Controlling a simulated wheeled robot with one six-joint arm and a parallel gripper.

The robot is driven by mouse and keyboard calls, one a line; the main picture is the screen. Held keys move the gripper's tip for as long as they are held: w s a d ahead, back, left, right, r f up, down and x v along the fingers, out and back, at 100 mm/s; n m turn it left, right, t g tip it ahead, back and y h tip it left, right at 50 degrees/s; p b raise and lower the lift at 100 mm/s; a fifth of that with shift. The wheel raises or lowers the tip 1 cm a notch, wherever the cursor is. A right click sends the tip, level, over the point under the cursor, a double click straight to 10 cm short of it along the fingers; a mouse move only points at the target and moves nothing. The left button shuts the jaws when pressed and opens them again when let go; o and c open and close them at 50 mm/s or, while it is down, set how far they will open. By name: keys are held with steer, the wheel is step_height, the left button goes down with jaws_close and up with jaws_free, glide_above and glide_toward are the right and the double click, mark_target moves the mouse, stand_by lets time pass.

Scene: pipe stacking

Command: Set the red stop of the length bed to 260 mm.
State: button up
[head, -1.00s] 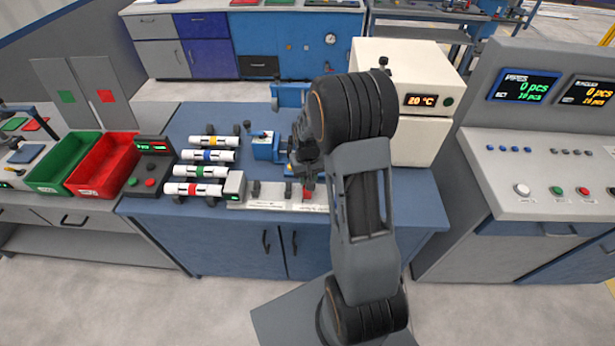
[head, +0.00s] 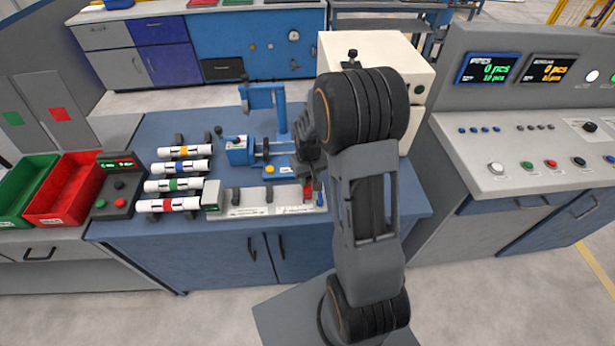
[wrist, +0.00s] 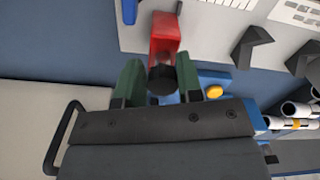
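The red stop (head: 308,193) is near the right end of the pale length bed (head: 235,212), close to a small blue piece. In the wrist view the red stop (wrist: 166,32) has a dark round knob facing the camera. My gripper (wrist: 158,82) has two green fingers standing apart, one on each side of the knob. I cannot tell whether either finger touches it. In the head view my gripper (head: 312,170) is above the bed's right end, partly hidden by my arm. The bed's small display (head: 211,195) is too small to read.
Dark supports (head: 269,193) stand along the bed. Several banded white pipes (head: 180,168) lie on a rack to the left. A blue clamping device (head: 238,152) stands behind the bed, and a cream oven-like box (head: 415,60) behind my arm. Red and green bins are at the far left.

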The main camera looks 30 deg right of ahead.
steer(key=o, duration=0.4)
steer(key=shift+d, duration=0.1)
step_height(320, 180, up, 14)
steer(key=shift+f+b, duration=0.1)
steer(key=shift+b, duration=0.25)
stand_by(0.5)
